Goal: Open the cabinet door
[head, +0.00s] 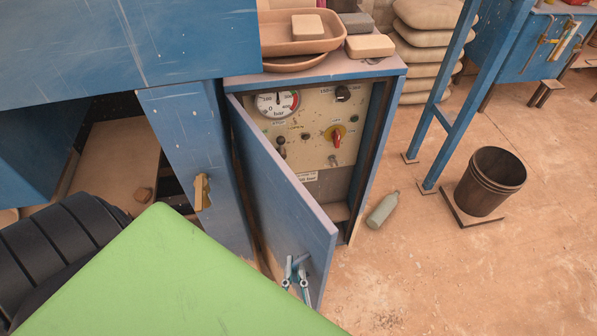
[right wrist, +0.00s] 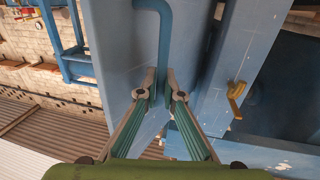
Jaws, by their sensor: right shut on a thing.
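The blue cabinet (head: 375,150) stands in the middle of the head view. Its door (head: 285,185) is hinged on the left and stands partly open, swung toward me. A panel (head: 315,130) with a pressure gauge and knobs shows inside. My right gripper (head: 296,280) is at the lower free end of the door, shut on the door handle (head: 301,263). In the right wrist view, the handle (right wrist: 166,45) is a bent blue bar, and its end lies between the fingers of my right gripper (right wrist: 164,92). My left gripper is not in view.
A brass-coloured latch (head: 202,192) is on the blue post left of the door. A grey-green bottle (head: 383,210) lies on the floor right of the cabinet. A dark bucket (head: 490,182) stands farther right by a blue frame. Trays and blocks sit on the cabinet top (head: 340,68).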

